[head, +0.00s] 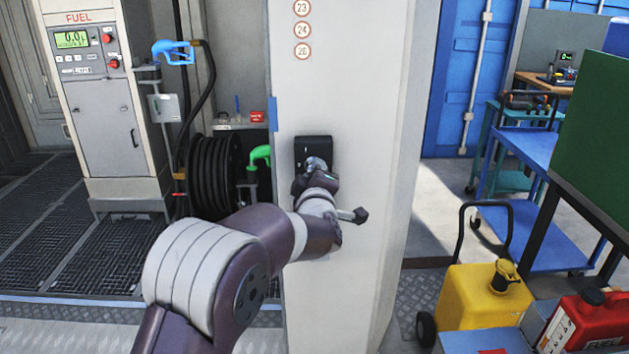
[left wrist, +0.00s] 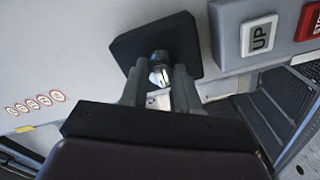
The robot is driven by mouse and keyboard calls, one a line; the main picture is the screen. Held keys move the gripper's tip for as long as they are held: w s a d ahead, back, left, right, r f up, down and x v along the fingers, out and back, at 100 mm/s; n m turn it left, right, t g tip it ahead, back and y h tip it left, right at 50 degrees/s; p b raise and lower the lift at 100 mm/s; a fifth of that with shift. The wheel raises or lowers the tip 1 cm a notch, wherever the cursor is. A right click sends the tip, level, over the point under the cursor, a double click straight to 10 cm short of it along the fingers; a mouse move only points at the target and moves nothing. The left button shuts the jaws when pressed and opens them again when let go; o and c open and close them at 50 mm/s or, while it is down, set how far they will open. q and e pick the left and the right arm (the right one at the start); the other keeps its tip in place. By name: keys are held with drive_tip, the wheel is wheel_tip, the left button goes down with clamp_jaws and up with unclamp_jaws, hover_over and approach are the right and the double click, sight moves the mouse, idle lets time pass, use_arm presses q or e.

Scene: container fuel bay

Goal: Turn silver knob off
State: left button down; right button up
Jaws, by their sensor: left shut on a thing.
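The silver knob (left wrist: 160,66) sits on a square black plate (left wrist: 125,47) fixed to a pale wall. The plate (head: 301,146) also shows in the head view, on the front of the white pillar. My left gripper (left wrist: 159,80) is shut on the silver knob, with one finger on each side of it. In the head view my left gripper (head: 316,172) reaches up to the plate and hides most of the knob. In the left wrist view the plate looks tilted. My right gripper is in neither view.
A fuel dispenser (head: 100,120) and hose reel (head: 210,175) stand left of the pillar (head: 350,80). A yellow can (head: 480,300) and blue cart (head: 525,145) stand right.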

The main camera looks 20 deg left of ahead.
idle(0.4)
use_arm(q)
drive_tip(key=c, duration=0.8)
unclamp_jaws()
drive_tip(key=b+v, duration=0.1)
drive_tip(key=v, duration=1.1)
drive_tip(key=shift+s+d+b, duration=0.15)
drive_tip(key=shift+s+b, duration=0.2)
drive_tip(key=shift+b, duration=0.05)
